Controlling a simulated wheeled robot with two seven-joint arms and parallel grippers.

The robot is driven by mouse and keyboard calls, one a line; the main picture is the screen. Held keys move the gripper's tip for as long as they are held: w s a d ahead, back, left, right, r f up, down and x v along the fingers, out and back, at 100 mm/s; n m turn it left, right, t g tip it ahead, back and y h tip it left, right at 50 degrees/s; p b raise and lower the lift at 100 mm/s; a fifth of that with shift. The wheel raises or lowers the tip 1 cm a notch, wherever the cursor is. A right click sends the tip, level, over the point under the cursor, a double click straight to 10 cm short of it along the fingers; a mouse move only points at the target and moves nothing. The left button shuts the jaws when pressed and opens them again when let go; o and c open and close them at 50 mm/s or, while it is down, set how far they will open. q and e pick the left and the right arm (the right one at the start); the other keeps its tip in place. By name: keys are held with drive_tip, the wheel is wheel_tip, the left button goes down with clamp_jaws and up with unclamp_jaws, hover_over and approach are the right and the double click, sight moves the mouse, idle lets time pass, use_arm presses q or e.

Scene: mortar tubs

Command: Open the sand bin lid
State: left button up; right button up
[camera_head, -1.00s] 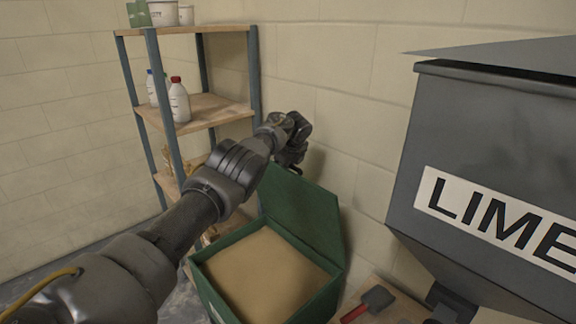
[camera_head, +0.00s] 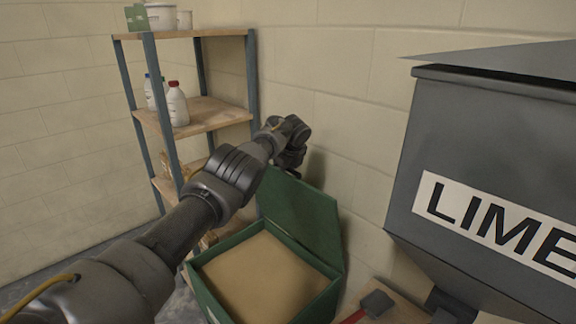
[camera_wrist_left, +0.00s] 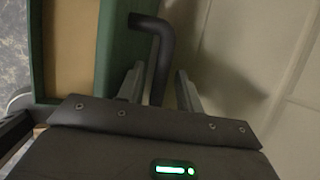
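The green sand bin (camera_head: 215,308) stands low beside the wall, full of tan sand (camera_head: 262,275). Its green lid (camera_head: 300,215) stands raised at the back, tilted up toward the wall. My left gripper (camera_head: 293,168) is at the lid's upper edge, partly hidden by its own wrist. In the left wrist view, a black bent handle (camera_wrist_left: 160,45) on the lid passes between the two fingers of my left gripper (camera_wrist_left: 160,85). The fingers are apart, with a gap between the right finger and the handle. My right gripper is not in view.
A grey hopper marked LIME (camera_head: 490,170) juts out at the right. A shelf (camera_head: 205,112) with bottles and tubs stands at the left, behind my arm. A red-handled tool (camera_head: 374,304) lies right of the bin. The wall is close behind the lid.

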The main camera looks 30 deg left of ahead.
use_arm(q)
drive_tip(key=shift+s+d+r, duration=0.15)
drive_tip(key=shift+d+r, duration=0.05)
drive_tip(key=shift+r, duration=0.4)
drive_tip(key=b+v, duration=0.3)
drive_tip(key=v, duration=0.6)
drive_tip(key=shift+d+r, duration=0.1)
